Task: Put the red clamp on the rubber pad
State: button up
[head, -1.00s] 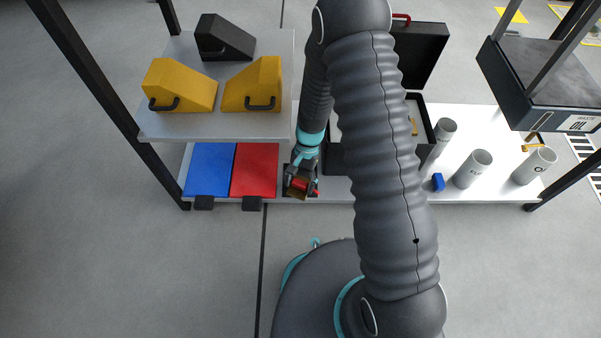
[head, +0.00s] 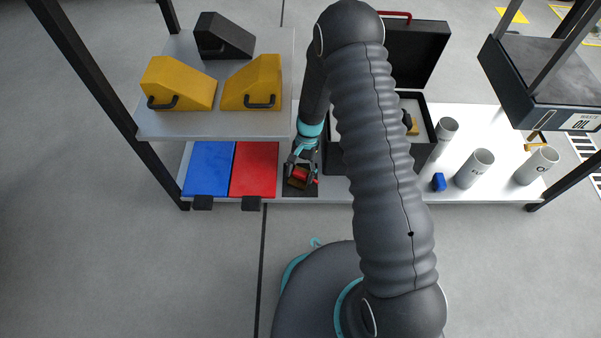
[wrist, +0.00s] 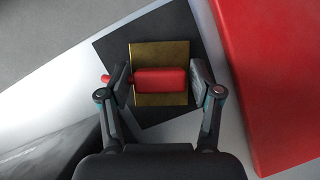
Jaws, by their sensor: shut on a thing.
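The red clamp (wrist: 160,80) has a red body, a red knob at its left end and a brass-coloured plate (wrist: 160,54). In the head view it is small and partly covered by my fingers (head: 300,174). My gripper (wrist: 160,86) is shut on the red clamp, with one finger at each end of the red body. The rubber pad (wrist: 115,48) is a dark square directly under the clamp in the wrist view; it also shows in the head view (head: 291,192). I cannot tell whether the clamp touches the pad.
A red mat (head: 255,165) and a blue mat (head: 208,168) lie left of the pad. A shelf with yellow wedges (head: 180,84) overhangs them. An open black case (head: 430,135) stands right. Grey tubes (head: 473,168) and a small blue piece (head: 438,182) are farther right.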

jog(key=shift+f, duration=0.15)
jog(key=o, duration=0.9)
jog(key=shift+p+v, duration=0.6)
jog(key=shift+v, duration=3.3)
jog(key=shift+s, duration=0.1)
